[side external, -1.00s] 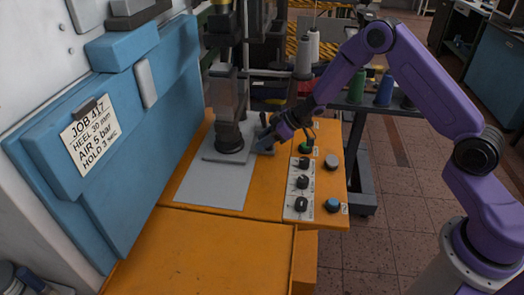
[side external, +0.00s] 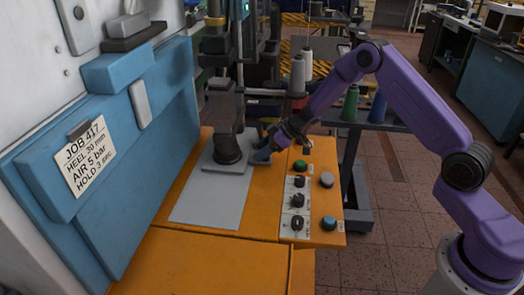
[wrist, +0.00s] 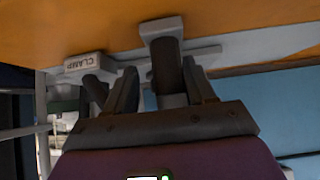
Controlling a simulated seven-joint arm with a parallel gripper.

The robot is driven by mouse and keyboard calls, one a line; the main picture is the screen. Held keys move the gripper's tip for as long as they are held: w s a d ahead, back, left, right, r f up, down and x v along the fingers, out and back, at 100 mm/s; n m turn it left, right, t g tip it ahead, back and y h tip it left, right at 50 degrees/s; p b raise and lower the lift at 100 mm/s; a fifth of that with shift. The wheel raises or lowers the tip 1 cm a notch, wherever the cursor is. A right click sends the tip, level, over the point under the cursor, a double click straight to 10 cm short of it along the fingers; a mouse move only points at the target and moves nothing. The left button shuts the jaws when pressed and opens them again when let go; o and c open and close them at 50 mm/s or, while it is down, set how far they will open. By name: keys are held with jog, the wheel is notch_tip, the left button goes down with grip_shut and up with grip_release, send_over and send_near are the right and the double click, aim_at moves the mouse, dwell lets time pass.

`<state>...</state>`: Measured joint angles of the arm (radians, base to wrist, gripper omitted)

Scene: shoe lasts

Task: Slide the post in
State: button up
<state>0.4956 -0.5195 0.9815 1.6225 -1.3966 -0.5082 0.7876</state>
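In the wrist view a dark round post (wrist: 167,65) with a grey block-shaped end (wrist: 162,28) stands between the two fingers of my gripper (wrist: 161,80). The right finger lies close against it; a narrow strip shows beside the left finger. I cannot tell whether the fingers grip it. In the side view my gripper (side external: 268,149) is low at the right edge of the press's grey plate (side external: 214,200). A blue-grey piece (side external: 261,156) shows at its tip, beside the black press foot (side external: 228,158). Any socket for the post is hidden.
A control strip with black knobs (side external: 298,200) and green and blue buttons lies right of the plate. A CLAMP label (wrist: 83,62) shows close left of the fingers in the wrist view. Thread spools (side external: 350,103) stand behind. The orange bench front (side external: 210,262) is clear.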

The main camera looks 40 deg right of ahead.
jog(key=shift+s+a, duration=0.15)
jog(key=v, duration=1.7)
jog(key=shift+d, duration=0.2)
jog(key=shift+r, duration=0.1)
